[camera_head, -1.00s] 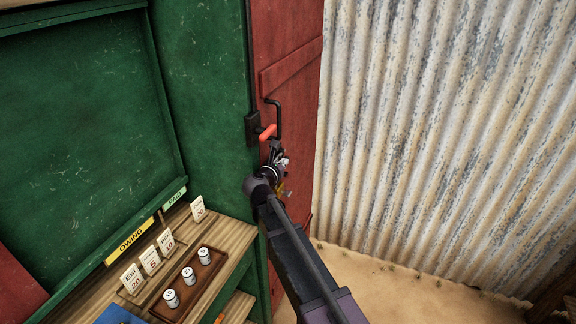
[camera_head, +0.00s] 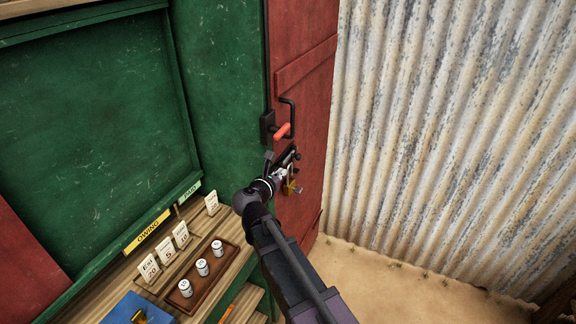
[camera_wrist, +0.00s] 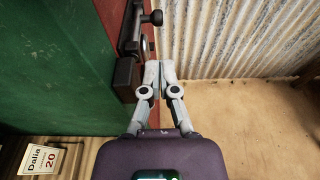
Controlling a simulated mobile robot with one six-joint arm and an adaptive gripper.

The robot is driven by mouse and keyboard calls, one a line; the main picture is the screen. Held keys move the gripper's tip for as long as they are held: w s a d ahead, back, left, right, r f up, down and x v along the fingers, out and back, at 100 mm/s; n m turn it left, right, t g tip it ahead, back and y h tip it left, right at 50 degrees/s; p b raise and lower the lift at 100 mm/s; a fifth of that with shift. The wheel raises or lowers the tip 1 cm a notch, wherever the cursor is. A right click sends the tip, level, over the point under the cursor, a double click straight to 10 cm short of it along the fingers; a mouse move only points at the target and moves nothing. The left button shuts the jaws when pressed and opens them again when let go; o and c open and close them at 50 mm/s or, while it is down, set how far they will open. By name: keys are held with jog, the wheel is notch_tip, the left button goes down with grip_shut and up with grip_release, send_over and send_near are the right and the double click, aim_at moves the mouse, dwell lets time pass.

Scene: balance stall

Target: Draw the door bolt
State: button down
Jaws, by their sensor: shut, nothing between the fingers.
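The red door (camera_head: 305,100) stands beside the green wall. A dark bolt (camera_wrist: 133,30) with a round knob (camera_wrist: 156,17) is on the door in the wrist view, running along the door near its edge. A dark block (camera_wrist: 124,76) sits below it. In the head view the bolt (camera_head: 292,154) is partly hidden by my gripper (camera_head: 284,173). In the wrist view my gripper (camera_wrist: 157,72) is shut and empty, its fingertips just right of the block and below the knob. I cannot tell whether they touch the door.
A red-tipped latch lever (camera_head: 282,131) and a black pull handle (camera_head: 293,112) are above my gripper. A brass padlock (camera_head: 291,187) hangs just below it. A counter with a brown tray (camera_head: 209,287) of weights is at left. Corrugated metal (camera_head: 440,130) stands at right over open sand.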

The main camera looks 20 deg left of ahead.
jog(key=shift+v, duration=1.35)
jog(key=w+d+f+m+g+h, duration=0.25)
jog(key=d+m, duration=0.35)
jog(key=d, duration=0.4)
jog(key=w+d+f+m+g+h, duration=0.1)
jog(key=d+f+m+g, duration=0.3)
jog(key=d, duration=0.6)
jog(key=w+d+f+m+g+h, duration=0.1)
jog(key=w+d+f+m, duration=0.15)
jog(key=d+m, duration=0.55)
jog(key=s+d+f+m+g+y, duration=0.2)
jog(key=s+d+m+g, duration=0.2)
jog(key=d+m, duration=0.5)
jog(key=s+d+f+m+g+y, duration=0.2)
jog(key=s+d+m, duration=0.5)
jog(key=d, duration=0.6)
jog(key=shift+s+d+f+m+g+y, duration=0.15)
jog(key=shift+s+f+m+g+y, duration=0.15)
jog(key=shift+f+m+g, duration=0.55)
jog(key=shift+w+r, duration=0.1)
